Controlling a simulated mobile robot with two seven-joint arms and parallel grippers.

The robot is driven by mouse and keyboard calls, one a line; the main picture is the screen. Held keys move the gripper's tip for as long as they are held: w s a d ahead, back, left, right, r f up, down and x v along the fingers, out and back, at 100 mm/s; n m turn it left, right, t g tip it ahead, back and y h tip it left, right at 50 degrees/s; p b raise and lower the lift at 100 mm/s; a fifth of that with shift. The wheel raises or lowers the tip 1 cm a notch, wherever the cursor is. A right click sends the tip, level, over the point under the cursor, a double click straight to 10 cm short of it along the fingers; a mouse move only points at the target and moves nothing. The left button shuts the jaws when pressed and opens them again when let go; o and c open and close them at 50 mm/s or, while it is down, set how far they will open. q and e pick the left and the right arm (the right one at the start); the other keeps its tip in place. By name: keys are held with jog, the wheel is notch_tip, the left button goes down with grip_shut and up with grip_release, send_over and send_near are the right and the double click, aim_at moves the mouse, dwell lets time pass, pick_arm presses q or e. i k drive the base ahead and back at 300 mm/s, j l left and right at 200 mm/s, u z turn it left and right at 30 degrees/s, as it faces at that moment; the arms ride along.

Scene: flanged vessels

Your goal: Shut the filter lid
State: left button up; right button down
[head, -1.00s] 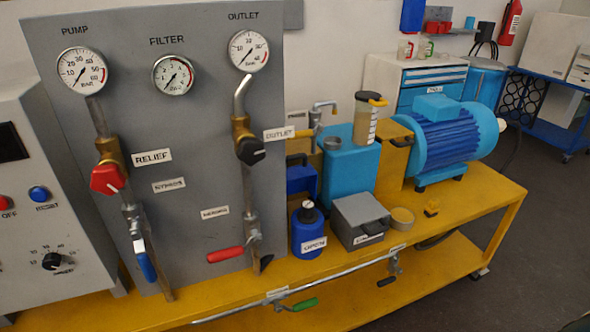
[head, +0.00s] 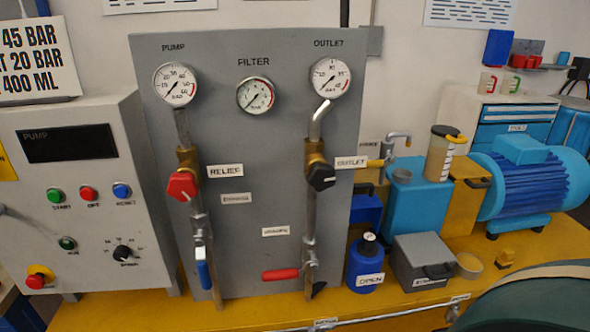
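No part is clearly marked as the filter lid. A gauge (head: 255,95) labelled FILTER is on the grey panel. Neither gripper shows. A dark rounded shape covers the lower right corner.
The grey panel (head: 270,200) carries a red-handled lever (head: 281,274) and a blue-handled lever (head: 203,268). A blue tank (head: 417,205) and a blue motor (head: 530,182) stand at the right. A control box (head: 75,190) with buttons stands at the left. The yellow bench (head: 225,312) has clear room in front.

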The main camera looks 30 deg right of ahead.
aim_at(364, 208)
jog(key=l+u, duration=0.45)
jog(key=k+l+u, duration=0.1)
jog(key=l+u, duration=0.35)
jog(key=k+l+u, duration=0.1)
jog(key=l, duration=0.25)
jog(key=k+l+u, duration=0.15)
jog(key=l, duration=0.2)
jog(key=k+l+u, duration=0.1)
jog(key=l, duration=0.25)
